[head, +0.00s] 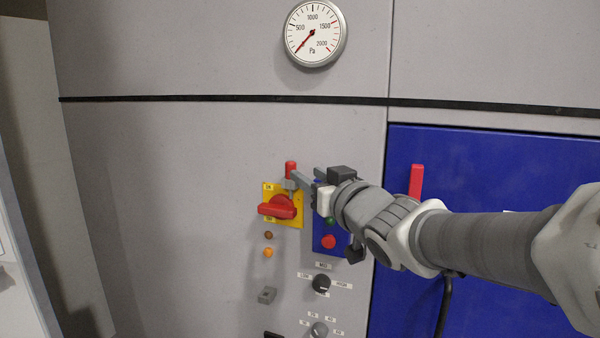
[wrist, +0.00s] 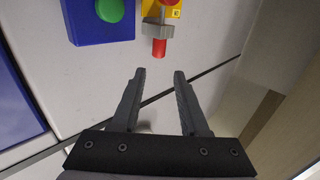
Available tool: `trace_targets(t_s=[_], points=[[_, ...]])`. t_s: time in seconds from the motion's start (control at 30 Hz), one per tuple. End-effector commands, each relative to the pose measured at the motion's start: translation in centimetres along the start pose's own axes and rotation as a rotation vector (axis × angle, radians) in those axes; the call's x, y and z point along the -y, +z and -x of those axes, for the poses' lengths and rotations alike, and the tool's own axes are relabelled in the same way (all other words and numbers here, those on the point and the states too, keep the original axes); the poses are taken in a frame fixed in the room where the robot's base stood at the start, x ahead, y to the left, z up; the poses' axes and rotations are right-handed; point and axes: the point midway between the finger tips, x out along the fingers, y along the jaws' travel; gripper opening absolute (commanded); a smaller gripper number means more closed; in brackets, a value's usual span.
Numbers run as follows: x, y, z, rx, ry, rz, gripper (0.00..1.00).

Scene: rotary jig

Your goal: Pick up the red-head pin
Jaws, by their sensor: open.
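The red-head pin (head: 291,168) stands upright in a grey bracket at the top of the yellow switch plate in the head view. In the wrist view its red head (wrist: 159,48) sticks out of the grey bracket (wrist: 157,31), just beyond my fingertips and between their lines. My gripper (head: 309,178) is open and empty, close to the right of the pin in the head view. Both fingers (wrist: 159,73) show apart in the wrist view, with nothing between them.
A red rotary handle (head: 278,207) sits on the yellow plate (head: 297,215) below the pin. A blue button box (head: 331,250), partly behind my gripper, has a green button (wrist: 110,10) and a red button (head: 328,241). Knobs (head: 321,284) lie below. The panel above the pin is clear.

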Motion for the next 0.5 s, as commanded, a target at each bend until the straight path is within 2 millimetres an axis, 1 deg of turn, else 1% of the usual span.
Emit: trace_targets(t_s=[0.03, 0.1, 0.2, 0.37, 0.5], points=[[0.0, 0.0, -0.8, 0.002, -0.001, 0.001, 0.44], [0.0, 0.0, -1.6, 0.001, -0.001, 0.001, 0.44], [0.0, 0.0, -2.3, 0.0, -0.001, 0.001, 0.44], [0.0, 0.0, -2.9, 0.0, -0.001, 0.001, 0.44], [-0.1, 0.1, -4.3, 0.002, -0.001, 0.0, 0.44]])
